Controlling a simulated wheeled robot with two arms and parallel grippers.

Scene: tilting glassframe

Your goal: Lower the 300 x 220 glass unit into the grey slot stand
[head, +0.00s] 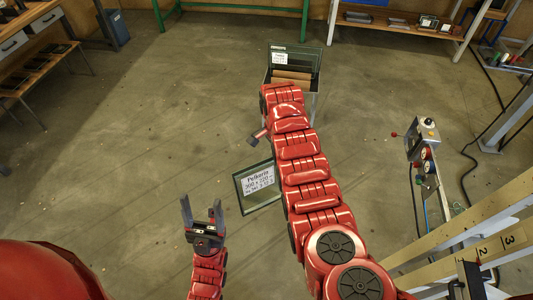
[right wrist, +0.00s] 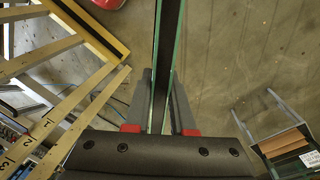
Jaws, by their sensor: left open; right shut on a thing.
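The glass unit (head: 257,201) has a dark-green edge and a white label with 300 x 220 on it. It hangs left of my right arm in the head view. In the right wrist view the glass unit (right wrist: 166,60) is seen edge-on between the fingers of my right gripper (right wrist: 160,118), which is shut on it. My left gripper (head: 202,214) is open and empty.
A labelled glass pane (head: 297,56) and brown blocks (head: 292,78) are in the stand. A wooden rack with numbers (head: 484,250) is at right, near a control box on a post (head: 429,132). Benches and shelving line the back and left. The floor (head: 150,130) at left is clear.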

